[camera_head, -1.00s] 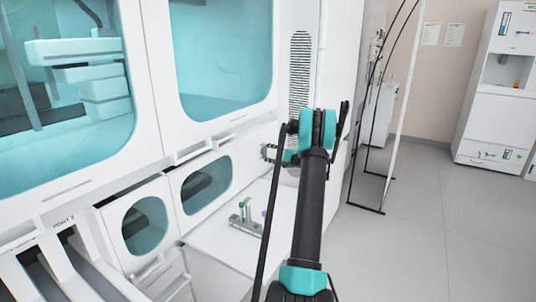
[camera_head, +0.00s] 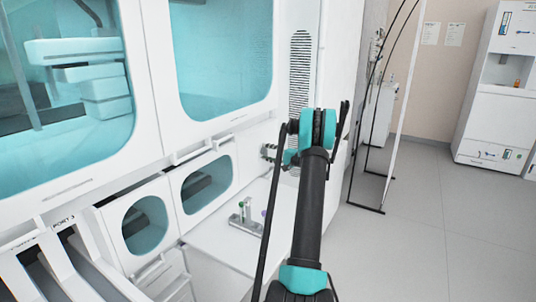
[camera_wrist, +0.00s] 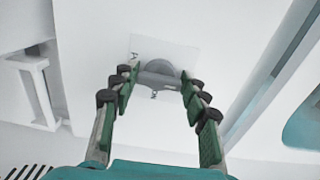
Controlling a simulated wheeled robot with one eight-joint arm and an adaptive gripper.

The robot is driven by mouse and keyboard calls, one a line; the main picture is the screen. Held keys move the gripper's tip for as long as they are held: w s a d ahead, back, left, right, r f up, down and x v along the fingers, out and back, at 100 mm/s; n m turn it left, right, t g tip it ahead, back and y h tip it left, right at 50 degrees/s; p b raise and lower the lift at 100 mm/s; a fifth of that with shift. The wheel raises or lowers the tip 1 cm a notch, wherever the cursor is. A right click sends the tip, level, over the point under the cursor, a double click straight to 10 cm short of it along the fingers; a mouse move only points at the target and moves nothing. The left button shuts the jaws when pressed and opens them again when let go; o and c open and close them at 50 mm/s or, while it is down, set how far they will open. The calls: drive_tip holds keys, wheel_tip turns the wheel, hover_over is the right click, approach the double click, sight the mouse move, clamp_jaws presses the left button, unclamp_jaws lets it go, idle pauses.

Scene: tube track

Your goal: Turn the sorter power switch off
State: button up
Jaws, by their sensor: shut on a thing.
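The power switch (camera_wrist: 158,68) is a grey round rotary knob with a raised bar, on a pale square plate (camera_wrist: 178,50) with small dark lettering. In the wrist view its bar lies roughly across the picture, slightly tilted. My gripper (camera_wrist: 158,80) has its two green-padded fingers on either side of the bar, shut on the knob at its ends. In the head view my gripper (camera_head: 270,153) is at the white machine's side, beside the vented panel. The switch itself is hidden there by my arm and gripper.
The white machine has large teal windows (camera_head: 222,50) and smaller lower ones (camera_head: 207,184). A small grey rack (camera_head: 245,219) stands on the white ledge below my gripper. A black-framed stand (camera_head: 367,205) is to the right. Open grey floor (camera_head: 440,225) lies beyond.

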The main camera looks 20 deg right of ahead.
drive_tip(key=o, duration=1.2)
drive_tip(key=shift+c, duration=0.2)
drive_tip(key=v, duration=1.2)
